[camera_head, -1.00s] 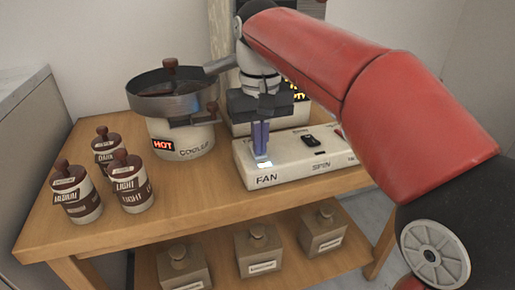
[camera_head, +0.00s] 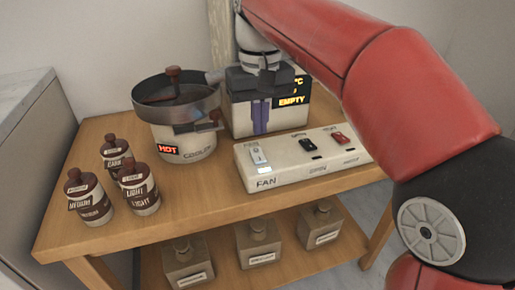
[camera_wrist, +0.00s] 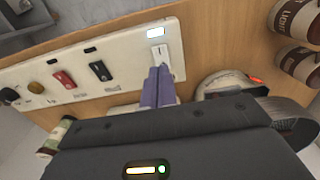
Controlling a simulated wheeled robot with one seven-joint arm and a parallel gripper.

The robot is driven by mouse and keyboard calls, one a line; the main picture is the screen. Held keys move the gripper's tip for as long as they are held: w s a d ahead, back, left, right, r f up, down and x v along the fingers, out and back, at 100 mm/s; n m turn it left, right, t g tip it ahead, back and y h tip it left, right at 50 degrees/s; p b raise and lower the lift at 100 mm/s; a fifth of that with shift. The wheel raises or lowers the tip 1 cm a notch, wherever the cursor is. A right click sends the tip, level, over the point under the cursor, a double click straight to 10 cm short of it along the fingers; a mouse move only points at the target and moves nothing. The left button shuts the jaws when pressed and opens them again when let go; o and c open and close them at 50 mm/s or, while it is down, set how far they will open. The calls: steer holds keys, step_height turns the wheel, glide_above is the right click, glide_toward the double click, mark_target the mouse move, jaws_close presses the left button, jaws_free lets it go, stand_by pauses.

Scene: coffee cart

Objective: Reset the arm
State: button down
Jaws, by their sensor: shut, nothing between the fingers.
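My gripper (camera_head: 261,118) hangs above and behind the white switch panel in the head view, its two purple fingers pressed together with nothing between them. In the wrist view the shut fingers (camera_wrist: 159,86) point at the FAN switch, overlapping its lower end in the picture. The panel (camera_head: 292,178) carries a white FAN switch (camera_head: 258,157) with a lit light below it, a black switch (camera_head: 307,144) and a red switch (camera_head: 340,137). The panel also shows in the wrist view (camera_wrist: 110,45). My red arm crosses the upper right of the head view.
A cooler (camera_head: 190,145) with a red HOT sign and a dark pan (camera_head: 170,98) stands left of the panel. A machine reading EMPTY (camera_head: 240,116) stands behind my gripper. Several labelled canisters (camera_head: 138,190) stand at the table's left. Lidded boxes (camera_head: 258,243) sit on the lower shelf.

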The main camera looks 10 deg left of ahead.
steer(key=shift+r, duration=0.4)
steer(key=s+d+f+m+t, duration=0.2)
steer(key=s+d, duration=0.1)
steer(key=d, duration=0.5)
steer(key=s+d+f+m+t, duration=0.1)
steer(key=s+d+f, duration=0.2)
steer(key=d, duration=0.6)
steer(key=s+d+f+m+t, duration=0.2)
steer(key=s+d+f+m, duration=0.1)
steer(key=s+d+f, duration=0.5)
steer(key=shift+s+d+f+t, duration=0.35)
steer(key=shift+d+f, duration=0.15)
steer(key=shift+f, duration=0.35)
